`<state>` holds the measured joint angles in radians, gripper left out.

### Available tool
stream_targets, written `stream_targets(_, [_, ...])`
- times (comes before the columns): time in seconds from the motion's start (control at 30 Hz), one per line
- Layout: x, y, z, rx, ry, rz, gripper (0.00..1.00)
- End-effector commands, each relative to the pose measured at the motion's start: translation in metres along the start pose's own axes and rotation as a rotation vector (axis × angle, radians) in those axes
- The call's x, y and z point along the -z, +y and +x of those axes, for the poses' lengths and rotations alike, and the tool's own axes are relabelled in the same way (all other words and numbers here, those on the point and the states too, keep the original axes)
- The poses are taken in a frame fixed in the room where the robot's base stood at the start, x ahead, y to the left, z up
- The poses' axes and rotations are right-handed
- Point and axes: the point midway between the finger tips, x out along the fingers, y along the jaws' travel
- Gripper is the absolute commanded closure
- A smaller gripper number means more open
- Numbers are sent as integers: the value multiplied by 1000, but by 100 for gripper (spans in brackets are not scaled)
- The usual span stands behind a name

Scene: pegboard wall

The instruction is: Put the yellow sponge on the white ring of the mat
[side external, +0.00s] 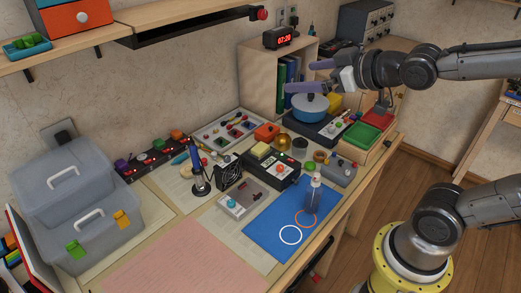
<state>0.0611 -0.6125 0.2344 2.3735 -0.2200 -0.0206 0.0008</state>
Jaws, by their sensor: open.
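My gripper (300,77) is high above the back of the table, with its two purple fingers apart and nothing seen between them. The blue mat (262,222) lies at the front right of the table. Its white ring (290,235) is bare, and an orange ring (306,218) is beside it. Two yellow things could be the sponge, and I cannot tell which. A pale yellow block (260,150) is by the black device in the middle. A brighter yellow thing (334,101) is partly hidden behind the blue pot, below my gripper.
A clear bottle (313,195) stands on the mat near the orange ring. The lidded blue pot (311,106) is below my fingers. A soldering-iron-like tool (199,172) stands upright left of a black fan (229,177). The pink mat (165,262) is clear.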

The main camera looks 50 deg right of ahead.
Motion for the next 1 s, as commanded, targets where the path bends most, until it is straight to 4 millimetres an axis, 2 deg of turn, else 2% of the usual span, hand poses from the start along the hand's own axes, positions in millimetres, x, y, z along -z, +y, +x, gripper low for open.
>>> stream_targets(0.03, [1, 3, 18, -3, 27, -17, 0])
stream_targets(0.13, [4, 6, 50, 5, 102, -53, 0])
stream_targets(0.27, [-10, 7, 92, 35, 178, -80, 0])
stream_targets(0.37, [-36, 8, 122, 71, 217, -75, 0])
stream_targets(0.47, [-82, 9, 148, 111, 229, -36, 0])
stream_targets(0.5, [-105, 9, 156, 125, 223, -8, 0])
stream_targets(0.6, [-163, 11, 166, 142, 172, 66, 0])
stream_targets(0.7, [-214, 12, 169, 138, 79, 127, 0])
stream_targets(0.73, [-225, 13, 168, 133, 58, 142, 0])
stream_targets(0.83, [-243, 17, 167, 117, 22, 170, 0])
stream_targets(1.0, [-242, 18, 184, 112, 23, 171, 0])
